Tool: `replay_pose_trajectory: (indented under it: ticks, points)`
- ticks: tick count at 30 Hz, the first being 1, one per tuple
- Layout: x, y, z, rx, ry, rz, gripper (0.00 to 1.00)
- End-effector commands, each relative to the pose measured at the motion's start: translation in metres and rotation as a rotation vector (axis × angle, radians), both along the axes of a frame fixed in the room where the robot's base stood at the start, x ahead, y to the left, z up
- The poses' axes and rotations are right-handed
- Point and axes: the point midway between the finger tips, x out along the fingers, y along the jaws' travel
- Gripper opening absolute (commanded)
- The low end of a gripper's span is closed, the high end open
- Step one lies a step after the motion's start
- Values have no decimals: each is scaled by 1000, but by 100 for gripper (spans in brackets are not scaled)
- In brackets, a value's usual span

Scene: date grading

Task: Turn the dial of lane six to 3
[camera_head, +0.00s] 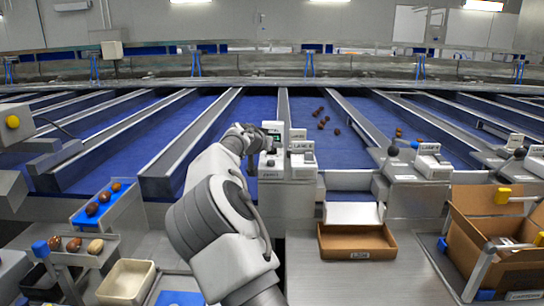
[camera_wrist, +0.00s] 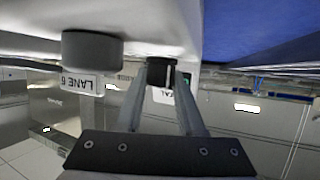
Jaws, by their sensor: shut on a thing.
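My gripper (camera_wrist: 163,72) has its two fingers on either side of a small black dial (camera_wrist: 160,77) with a white mark, and it is shut on that dial. The dial sits on the light housing of a lane station, beside a thick grey round knob (camera_wrist: 92,50) and a plate (camera_wrist: 78,82) reading "LANE 6". In the head view my gripper (camera_head: 250,135) reaches the left side of the station (camera_head: 288,170), by a small green-lit display (camera_head: 273,138). The dial is hidden there, and I cannot read its number in either view.
Blue belts with metal dividers run away behind the station, with several dates (camera_head: 322,122) on one. A brown tray (camera_head: 357,243) and a cardboard box (camera_head: 462,262) stand at right. A cream bin (camera_head: 127,282) and a blue date tray (camera_head: 92,220) stand at left.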

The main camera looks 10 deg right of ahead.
Motion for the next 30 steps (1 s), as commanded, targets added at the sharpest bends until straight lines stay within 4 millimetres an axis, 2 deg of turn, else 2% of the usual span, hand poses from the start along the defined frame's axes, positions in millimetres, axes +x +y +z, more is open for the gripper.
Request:
replay_pose_trajectory:
  ticks: [12,29,30]
  points:
    - [0,-1,-1,2,1,164,0]
    - [0,0,0,1,0,196,0]
    - [0,0,0,1,0,196,39]
